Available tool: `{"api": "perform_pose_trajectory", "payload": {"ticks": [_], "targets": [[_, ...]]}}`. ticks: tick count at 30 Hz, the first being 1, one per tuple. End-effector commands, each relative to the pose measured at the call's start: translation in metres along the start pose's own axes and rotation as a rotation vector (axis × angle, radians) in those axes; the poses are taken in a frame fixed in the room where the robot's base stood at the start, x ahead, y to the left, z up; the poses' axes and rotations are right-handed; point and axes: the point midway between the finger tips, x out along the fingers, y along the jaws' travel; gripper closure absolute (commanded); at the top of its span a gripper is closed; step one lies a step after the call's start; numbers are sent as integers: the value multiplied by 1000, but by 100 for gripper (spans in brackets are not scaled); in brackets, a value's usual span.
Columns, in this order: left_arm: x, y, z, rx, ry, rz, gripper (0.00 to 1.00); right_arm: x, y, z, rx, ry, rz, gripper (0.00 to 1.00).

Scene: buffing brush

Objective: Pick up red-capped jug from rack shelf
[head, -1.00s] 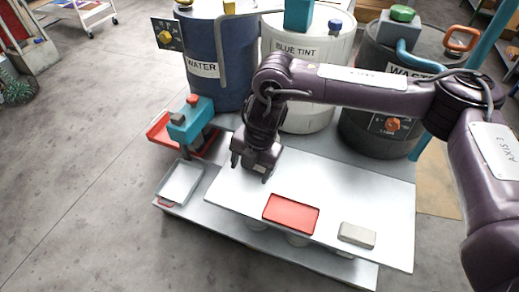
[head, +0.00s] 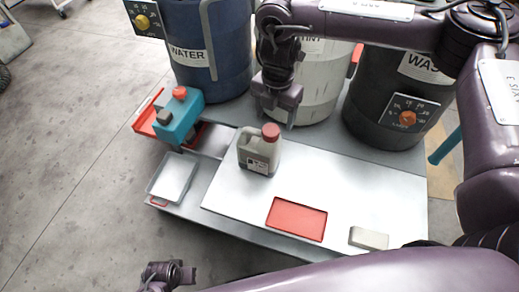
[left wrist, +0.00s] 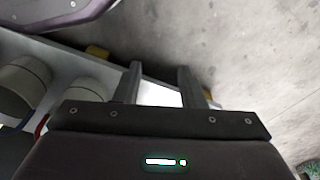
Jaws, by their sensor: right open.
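A grey jug (head: 258,156) with a red cap and a dark label stands upright on the back left part of the white tabletop (head: 330,190). My right gripper (head: 274,116) is open and empty, fingers down, just above and behind the jug's cap in the head view. My left gripper (head: 168,278) is partly in view at the bottom edge of the head view. In the left wrist view its two fingers (left wrist: 160,78) stand apart with nothing between them. The jug cannot be made out in the left wrist view.
A red tray (head: 297,218) and a pale block (head: 368,238) lie on the tabletop's front part. A teal dispenser (head: 180,117) and a white tray (head: 173,178) are at the left. A blue WATER drum (head: 210,60), a white drum (head: 318,90) and a dark drum (head: 385,90) stand behind.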

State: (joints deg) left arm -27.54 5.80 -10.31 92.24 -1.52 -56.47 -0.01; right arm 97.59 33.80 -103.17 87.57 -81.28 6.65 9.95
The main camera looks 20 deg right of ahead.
Motion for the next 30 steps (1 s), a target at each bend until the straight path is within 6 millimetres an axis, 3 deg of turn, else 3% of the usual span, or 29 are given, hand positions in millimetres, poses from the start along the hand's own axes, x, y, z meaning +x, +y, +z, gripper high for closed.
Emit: {"api": "perform_pose_trajectory", "payload": {"ticks": [7, 16, 30], "targets": [[-7, 1, -4, 3, -1, 2, 64, 36, 3, -6, 1, 1, -3, 32], [-10, 1, -6, 5, 2, 2, 64, 42, 3, -6, 1, 0, -2, 32], [-9, 1, -5, 4, 0, 2, 64, 42, 3, -6, 0, 0, -2, 92]]}}
